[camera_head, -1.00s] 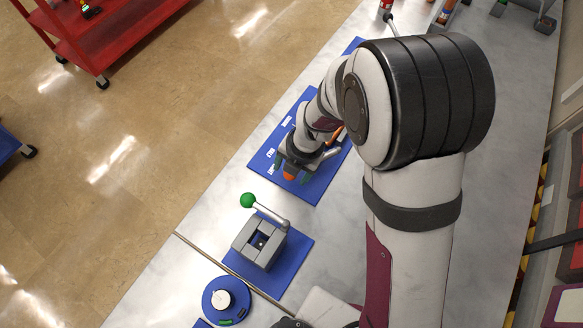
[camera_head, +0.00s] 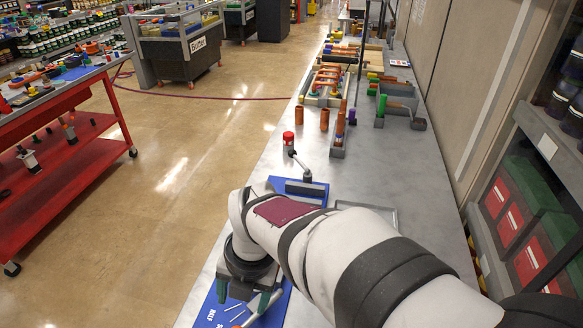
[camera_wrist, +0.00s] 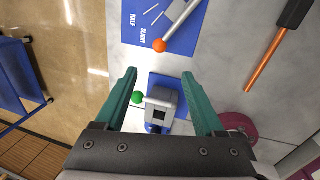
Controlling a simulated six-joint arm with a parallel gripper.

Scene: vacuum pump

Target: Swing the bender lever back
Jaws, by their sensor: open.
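The bender lever (camera_wrist: 181,27) is a light grey handle ending in an orange ball (camera_wrist: 160,45). It sits at the top of the wrist view, over a blue board marked HALF and SLIGHT. In the head view my arm hides most of it; part of the blue board (camera_head: 214,293) shows. My gripper (camera_wrist: 159,74) is open, with its two green fingers apart and nothing between them held. The orange ball lies just past the fingertips in the wrist picture, roughly centred between them. I cannot tell the height gap. The gripper also shows in the head view (camera_head: 246,297).
A grey block (camera_wrist: 165,101) with a green-ball lever (camera_wrist: 137,97) stands on another blue board. A dark-sleeved copper rod (camera_wrist: 264,61) lies right of the bender. Farther along the bench are a red-topped lever (camera_head: 289,140) and wooden trays of copper pieces. A red cart (camera_head: 75,160) stands left.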

